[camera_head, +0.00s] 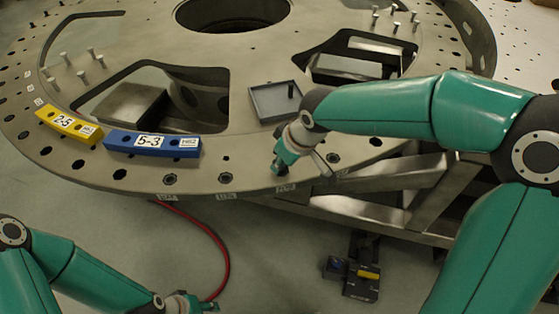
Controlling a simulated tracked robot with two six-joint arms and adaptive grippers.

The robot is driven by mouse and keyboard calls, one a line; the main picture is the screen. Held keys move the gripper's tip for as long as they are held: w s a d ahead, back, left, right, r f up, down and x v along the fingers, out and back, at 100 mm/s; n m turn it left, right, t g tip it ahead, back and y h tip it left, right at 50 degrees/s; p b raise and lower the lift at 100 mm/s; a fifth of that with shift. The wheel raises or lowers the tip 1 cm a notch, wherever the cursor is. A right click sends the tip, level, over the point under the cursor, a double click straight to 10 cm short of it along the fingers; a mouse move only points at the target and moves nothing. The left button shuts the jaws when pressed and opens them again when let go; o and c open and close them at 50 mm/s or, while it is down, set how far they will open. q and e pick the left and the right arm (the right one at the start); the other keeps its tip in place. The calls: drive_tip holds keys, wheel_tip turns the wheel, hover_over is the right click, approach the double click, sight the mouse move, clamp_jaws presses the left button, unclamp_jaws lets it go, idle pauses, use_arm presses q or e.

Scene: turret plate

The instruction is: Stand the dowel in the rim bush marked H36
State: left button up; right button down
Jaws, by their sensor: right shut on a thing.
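My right gripper (279,168) points down at the near rim of the turret plate (235,150), just below the grey tray. It is shut on a small dark piece, probably the dowel, mostly hidden by the fingers. I cannot tell whether the piece is inside a bush. Rim bushes show to the left (225,178) and right (333,157) of the gripper. Small labels sit on the rim's edge, one (286,188) just below the gripper; I cannot read H36 on any. My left gripper (190,303) is low at the bottom edge, away from the plate; its jaw opening is unclear.
A grey tray (262,112) on the plate holds an upright dark peg (291,90). A red hose (222,250) hangs below. Several pins stand farther back.

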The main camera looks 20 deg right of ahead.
drive_tip(key=shift+w+r, duration=0.1)
drive_tip(key=c, duration=1.1)
unclamp_jaws()
drive_tip(key=v, duration=1.1)
drive_tip(key=shift+s+r, duration=0.25)
drive_tip(key=shift+r, duration=0.1)
